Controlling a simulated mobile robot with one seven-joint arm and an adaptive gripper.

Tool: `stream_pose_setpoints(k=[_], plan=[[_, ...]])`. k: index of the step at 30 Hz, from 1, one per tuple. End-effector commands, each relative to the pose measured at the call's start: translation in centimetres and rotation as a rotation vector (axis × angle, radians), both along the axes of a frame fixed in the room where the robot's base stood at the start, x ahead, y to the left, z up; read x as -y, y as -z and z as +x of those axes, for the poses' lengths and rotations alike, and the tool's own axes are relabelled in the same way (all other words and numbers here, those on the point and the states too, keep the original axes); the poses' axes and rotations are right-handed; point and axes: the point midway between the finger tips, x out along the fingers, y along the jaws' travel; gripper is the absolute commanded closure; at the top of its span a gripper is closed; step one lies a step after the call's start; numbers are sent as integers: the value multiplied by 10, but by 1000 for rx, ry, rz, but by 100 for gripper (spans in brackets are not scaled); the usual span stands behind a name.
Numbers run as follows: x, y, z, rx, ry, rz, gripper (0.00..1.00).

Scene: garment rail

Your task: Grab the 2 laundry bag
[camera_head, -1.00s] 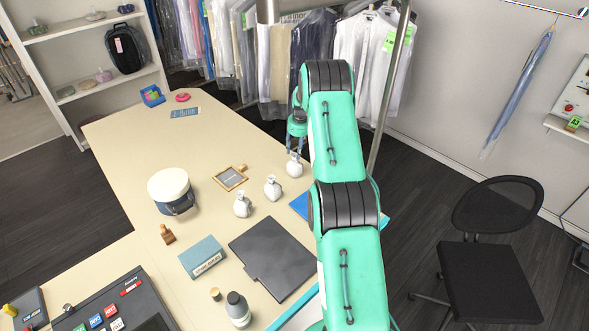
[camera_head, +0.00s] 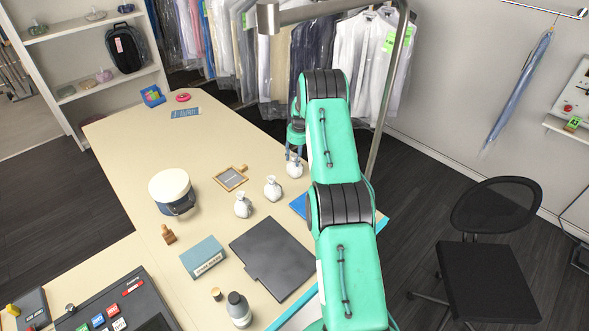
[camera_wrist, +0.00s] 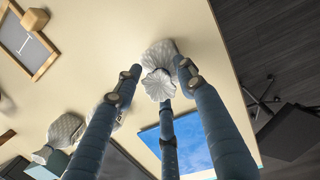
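Three small white tied bags stand on the beige table: a front one (camera_head: 243,206), a middle one (camera_head: 273,189) and a back right one (camera_head: 295,170). My gripper (camera_head: 294,157) is low over the back right bag, its fingers reaching down around the bag's top. In the wrist view, this bag (camera_wrist: 160,54) lies between the spread fingertips of my gripper (camera_wrist: 158,76). The fingers are apart, and I see no firm hold on it. Another bag (camera_wrist: 66,129) shows at left in the wrist view; a further one is mostly hidden behind a finger.
A framed sign (camera_head: 231,178), a white-lidded blue pot (camera_head: 171,190), a black folder (camera_head: 272,258) and a teal box (camera_head: 204,257) lie around the bags. A metal rail post (camera_head: 392,95) stands behind my arm.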

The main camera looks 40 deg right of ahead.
Motion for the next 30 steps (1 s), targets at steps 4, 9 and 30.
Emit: stream_pose_setpoints(k=[4,9,30], plan=[[0,8,2,1,0,-1,60],[0,10,2,1,0,-2,60],[0,10,2,1,0,-1,100]])
